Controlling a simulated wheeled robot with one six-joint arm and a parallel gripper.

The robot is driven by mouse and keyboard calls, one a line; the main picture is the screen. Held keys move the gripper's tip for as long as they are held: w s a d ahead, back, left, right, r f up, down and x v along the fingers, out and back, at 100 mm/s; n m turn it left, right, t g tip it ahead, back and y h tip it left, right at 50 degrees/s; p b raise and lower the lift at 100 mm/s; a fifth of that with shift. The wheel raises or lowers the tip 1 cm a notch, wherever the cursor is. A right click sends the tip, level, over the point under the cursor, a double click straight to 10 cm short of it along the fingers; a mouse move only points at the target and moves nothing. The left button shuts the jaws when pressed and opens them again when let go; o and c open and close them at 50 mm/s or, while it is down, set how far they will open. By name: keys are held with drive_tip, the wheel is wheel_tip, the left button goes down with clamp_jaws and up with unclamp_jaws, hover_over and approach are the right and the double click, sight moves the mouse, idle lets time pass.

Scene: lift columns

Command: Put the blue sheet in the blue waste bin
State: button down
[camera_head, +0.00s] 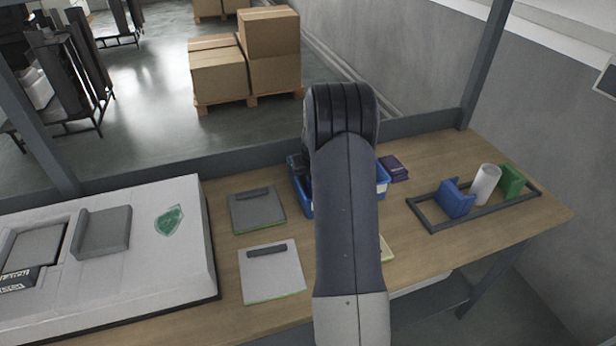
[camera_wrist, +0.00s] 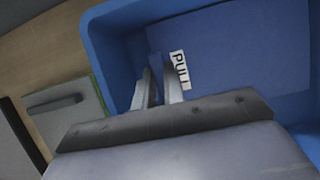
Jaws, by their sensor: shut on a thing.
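A blue open-topped bin (camera_wrist: 111,62) fills much of the wrist view. In the head view its rim shows beside my arm (camera_head: 383,180); the arm hides its middle. A darker blue sheet (camera_wrist: 240,45) with a white "PULL" label lies within the bin's walls. My gripper (camera_wrist: 158,80) reaches inside the bin wall, shut on a narrow blue strip of the sheet beside the label. In the head view my arm hides the gripper. I cannot tell whether the sheet rests on the bin's floor.
Two grey pads (camera_head: 257,210) (camera_head: 272,272) lie left of the bin on the wooden table (camera_head: 420,262). A dark purple item (camera_head: 394,168) sits behind right. A dark frame (camera_head: 430,226) at right holds a blue piece (camera_head: 455,199), white roll (camera_head: 486,185) and green piece (camera_head: 512,181).

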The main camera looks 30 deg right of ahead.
drive_tip(key=shift+f, duration=0.6)
drive_tip(key=shift+f, duration=0.2)
drive_tip(key=c, duration=1.5)
unclamp_jaws()
drive_tip(key=b+v, duration=0.1)
drive_tip(key=v, duration=1.1)
drive_tip(key=shift+r+b, duration=0.15)
drive_tip(key=shift+b, duration=0.15)
drive_tip(key=shift+s+a, duration=0.1)
